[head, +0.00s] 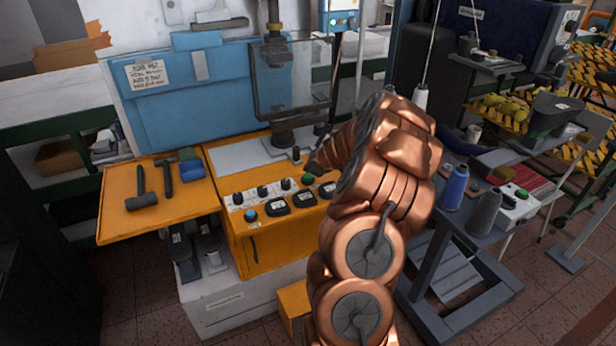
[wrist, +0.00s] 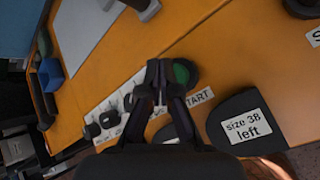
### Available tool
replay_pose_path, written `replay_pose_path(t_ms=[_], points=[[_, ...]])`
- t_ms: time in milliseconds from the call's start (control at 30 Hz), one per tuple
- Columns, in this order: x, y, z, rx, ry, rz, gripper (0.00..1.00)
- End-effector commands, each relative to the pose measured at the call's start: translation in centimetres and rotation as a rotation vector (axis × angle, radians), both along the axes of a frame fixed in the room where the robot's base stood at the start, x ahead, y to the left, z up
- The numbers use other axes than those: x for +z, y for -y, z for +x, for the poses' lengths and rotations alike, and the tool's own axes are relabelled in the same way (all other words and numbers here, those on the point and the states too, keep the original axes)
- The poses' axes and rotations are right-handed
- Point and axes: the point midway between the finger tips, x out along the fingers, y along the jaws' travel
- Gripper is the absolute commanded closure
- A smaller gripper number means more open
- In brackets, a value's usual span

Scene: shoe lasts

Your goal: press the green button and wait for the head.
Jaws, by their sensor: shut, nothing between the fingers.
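The green button (head: 308,180) sits on the sloped orange panel of the press, at the right end of a row of black knobs. In the wrist view the green button (wrist: 182,73) has a dark rim and a START label beside it. My gripper (wrist: 157,72) is shut and empty, its tips just left of the button in that view. I cannot tell whether they touch it. In the head view my gripper (head: 312,168) is small and dark by the button, partly hidden by my copper arm. The press head (head: 275,38) hangs behind a clear guard (head: 290,80).
Black shoe lasts lie on the panel front, one labelled size 38 left (wrist: 247,125). A blue button (head: 250,215) is at the panel's left. Hammers (head: 141,190) lie on the orange side shelf. A grey side table with thread spools (head: 455,187) stands right of my arm.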

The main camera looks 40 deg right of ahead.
Motion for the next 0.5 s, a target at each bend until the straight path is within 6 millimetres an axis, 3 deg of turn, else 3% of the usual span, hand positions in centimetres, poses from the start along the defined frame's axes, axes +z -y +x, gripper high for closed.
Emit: replay_pose_path(t_ms=[500], points=[[-0.81,-0.01,-0.01,0.000,0.000,0.000,1.00]])
